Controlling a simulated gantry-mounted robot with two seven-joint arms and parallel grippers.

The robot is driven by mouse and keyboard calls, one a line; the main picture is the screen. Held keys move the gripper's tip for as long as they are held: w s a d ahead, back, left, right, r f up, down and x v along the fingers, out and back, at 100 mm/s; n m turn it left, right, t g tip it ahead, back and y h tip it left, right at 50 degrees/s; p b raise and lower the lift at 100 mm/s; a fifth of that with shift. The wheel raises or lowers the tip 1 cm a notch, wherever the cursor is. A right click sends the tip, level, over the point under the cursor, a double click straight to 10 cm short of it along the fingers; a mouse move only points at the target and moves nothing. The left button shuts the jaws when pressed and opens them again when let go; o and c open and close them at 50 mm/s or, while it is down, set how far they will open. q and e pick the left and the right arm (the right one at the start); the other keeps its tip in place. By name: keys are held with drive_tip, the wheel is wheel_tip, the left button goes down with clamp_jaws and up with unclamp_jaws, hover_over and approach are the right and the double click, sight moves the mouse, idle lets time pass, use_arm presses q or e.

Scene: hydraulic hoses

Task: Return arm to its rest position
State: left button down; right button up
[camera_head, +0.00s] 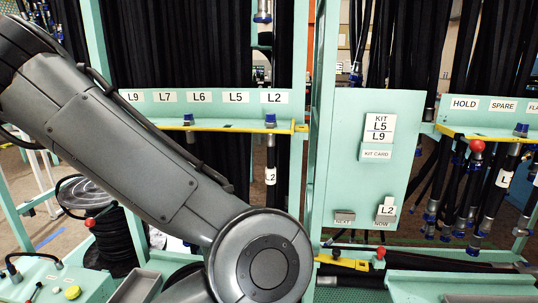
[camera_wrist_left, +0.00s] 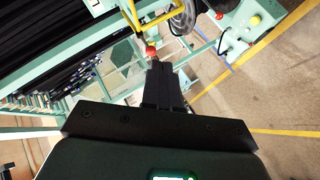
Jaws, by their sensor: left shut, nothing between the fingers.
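My left arm (camera_head: 130,140) comes in from the left in the head view and crosses in front of the green rack, with a large round joint at the lower middle. Its gripper is out of that picture. In the left wrist view my left gripper (camera_wrist_left: 163,82) has its two black fingers together, with nothing between them. Past the fingertips is a red knob (camera_wrist_left: 150,50), seemingly apart from them, though the gap is hard to judge. My right gripper is not in view.
A rack rail (camera_head: 225,103) carries labels L9, L7, L6, L5 and L2; a hose tagged L2 (camera_head: 270,175) hangs below. A kit board (camera_head: 365,155) stands at centre right, beside a HOLD and SPARE rail (camera_head: 490,117). Floor (camera_wrist_left: 285,90) is open at right in the wrist view.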

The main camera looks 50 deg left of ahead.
use_arm(q)
drive_tip(key=w+d+f+m+y+p, duration=0.1)
drive_tip(key=w+f+m+y+p, duration=0.2)
drive_tip(key=w+f+m+p, duration=0.25)
drive_tip(key=w+d+f+m+y+p, duration=0.1)
drive_tip(key=w+f+m+y+p, duration=0.25)
drive_tip(key=w+m, duration=0.4)
drive_tip(key=w+d+f+m+t+h+p, duration=0.55)
drive_tip(key=w+d+f+m+t, duration=0.45)
drive_tip(key=f, duration=0.3)
drive_tip(key=s+d+f+m+g+h+p, duration=0.1)
drive_tip(key=s+d+f+m+h, duration=0.3)
drive_tip(key=d+f, duration=0.35)
drive_tip(key=s+d+f+m+h+p, duration=0.1)
drive_tip(key=s+d+f+m+h, duration=0.15)
drive_tip(key=d+f+h, duration=0.45)
drive_tip(key=s+d+f+g+h, duration=0.2)
drive_tip(key=s+d+f+g, duration=0.2)
drive_tip(key=s+d, duration=0.25)
drive_tip(key=s+d+f+g+h, duration=0.1)
drive_tip(key=s+d+f+g, duration=0.3)
drive_tip(key=s+d, duration=0.25)
wheel_tip(320, 180, up, 38)
drive_tip(key=p, duration=3.9)
drive_tip(key=shift+w+d+r, duration=0.2)
